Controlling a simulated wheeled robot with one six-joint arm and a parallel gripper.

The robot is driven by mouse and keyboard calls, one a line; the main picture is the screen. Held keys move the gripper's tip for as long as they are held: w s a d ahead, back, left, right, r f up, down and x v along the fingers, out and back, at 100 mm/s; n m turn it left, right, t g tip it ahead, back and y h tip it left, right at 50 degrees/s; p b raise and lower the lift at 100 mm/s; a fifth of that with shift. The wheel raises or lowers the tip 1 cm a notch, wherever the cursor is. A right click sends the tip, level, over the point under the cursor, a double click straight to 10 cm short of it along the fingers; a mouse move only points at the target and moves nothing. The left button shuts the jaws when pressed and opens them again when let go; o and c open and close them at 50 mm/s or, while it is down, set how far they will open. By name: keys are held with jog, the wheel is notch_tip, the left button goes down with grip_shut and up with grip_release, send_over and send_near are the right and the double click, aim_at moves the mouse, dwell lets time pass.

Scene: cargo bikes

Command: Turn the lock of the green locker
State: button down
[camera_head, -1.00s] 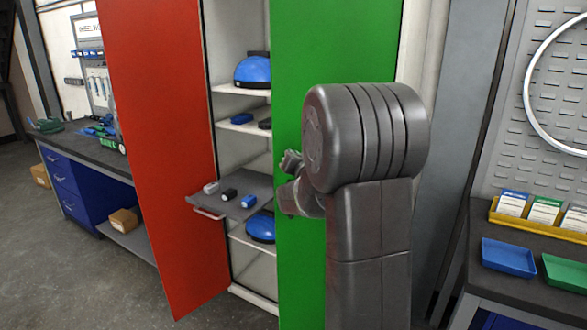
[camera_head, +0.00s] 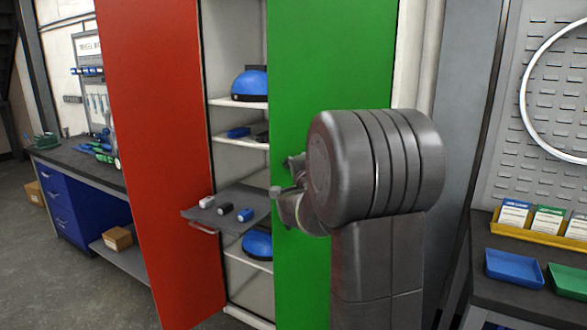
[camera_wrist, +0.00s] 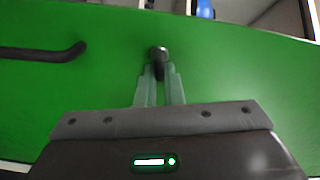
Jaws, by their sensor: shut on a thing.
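The green locker door (camera_head: 320,60) stands on the right of the open locker. In the wrist view the same green door (camera_wrist: 235,75) fills most of the picture. A small dark lock knob (camera_wrist: 158,53) sticks out from it near the top middle. My gripper (camera_wrist: 159,78) is shut on the lock knob, its two pale fingers close together at it. In the head view my gripper (camera_head: 289,178) is at the green door's left part, and my own arm hides much of it. The lock cannot be made out in the head view.
A dark bent handle (camera_wrist: 45,52) lies left of my fingers on the green door. A red door (camera_head: 160,150) stands at the left. A pull-out shelf (camera_head: 240,205) with small items juts out just left of my gripper. A workbench with trays (camera_head: 512,268) is at right.

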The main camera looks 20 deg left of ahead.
jog(key=shift+f+m, duration=0.1)
jog(key=shift+m, duration=1.1)
jog(key=c, duration=1.6)
grip_release()
jog(key=shift+o, duration=0.2)
jog(key=b+v, duration=0.1)
jog(key=v, duration=1.2)
jog(key=shift+s+d+b, duration=0.25)
jog(key=shift+d+b, duration=0.05)
jog(key=shift+a, duration=0.1)
